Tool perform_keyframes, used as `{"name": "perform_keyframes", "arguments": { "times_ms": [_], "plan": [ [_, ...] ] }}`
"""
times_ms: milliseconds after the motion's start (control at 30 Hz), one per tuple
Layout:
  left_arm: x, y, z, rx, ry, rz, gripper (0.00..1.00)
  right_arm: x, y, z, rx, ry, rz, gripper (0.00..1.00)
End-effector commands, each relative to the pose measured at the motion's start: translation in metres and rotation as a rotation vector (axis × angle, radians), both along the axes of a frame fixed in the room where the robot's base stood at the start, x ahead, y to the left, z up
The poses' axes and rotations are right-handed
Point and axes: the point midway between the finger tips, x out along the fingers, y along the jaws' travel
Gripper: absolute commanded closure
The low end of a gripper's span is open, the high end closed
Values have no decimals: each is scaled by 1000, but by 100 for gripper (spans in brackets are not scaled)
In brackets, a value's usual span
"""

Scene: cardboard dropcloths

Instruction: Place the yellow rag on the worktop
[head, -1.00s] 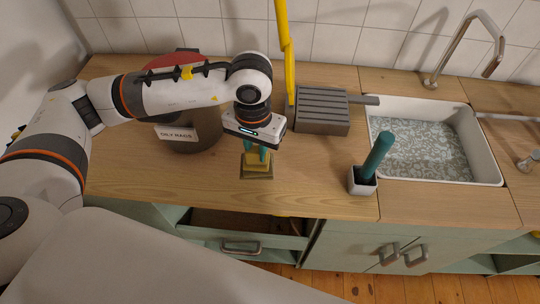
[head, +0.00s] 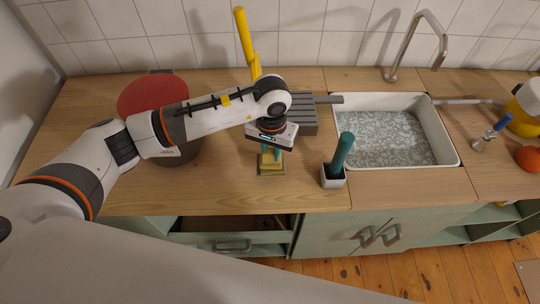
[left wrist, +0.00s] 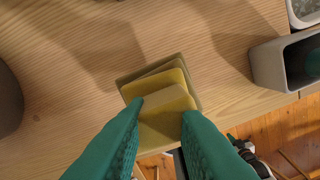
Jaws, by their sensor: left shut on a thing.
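The yellow rag (head: 271,161) is a small folded stack of square layers, with a darker olive layer at the bottom. My left gripper (head: 270,152) points down over it, its teal fingers shut on the top fold. In the left wrist view the rag (left wrist: 165,88) shows between the two green fingertips (left wrist: 162,113). The rag is over the front part of the wooden worktop (head: 110,195), left of the small white holder. Whether its underside touches the wood I cannot tell. My right gripper is not in view.
A white holder (head: 333,180) with a teal handle stands close to the right, before the sink (head: 447,145). A grey ribbed block (head: 306,125) and a yellow upright thing (head: 245,40) are behind the gripper. A red-topped bin (head: 150,92) stands left. A drawer (head: 225,232) below is open.

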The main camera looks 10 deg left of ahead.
Motion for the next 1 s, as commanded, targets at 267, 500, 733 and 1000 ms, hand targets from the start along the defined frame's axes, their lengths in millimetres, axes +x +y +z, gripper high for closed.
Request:
{"name": "perform_keyframes", "arguments": {
  "times_ms": [267,500,733,1000],
  "plan": [
    [-1,0,-31,0,3,2,100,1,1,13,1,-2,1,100],
    [0,0,-38,1,-1,-1,100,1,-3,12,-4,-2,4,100],
    [0,0,-41,1,-1,0,70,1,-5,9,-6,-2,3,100],
    [0,0,-40,1,0,0,56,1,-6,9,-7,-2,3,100]
  ]
}}
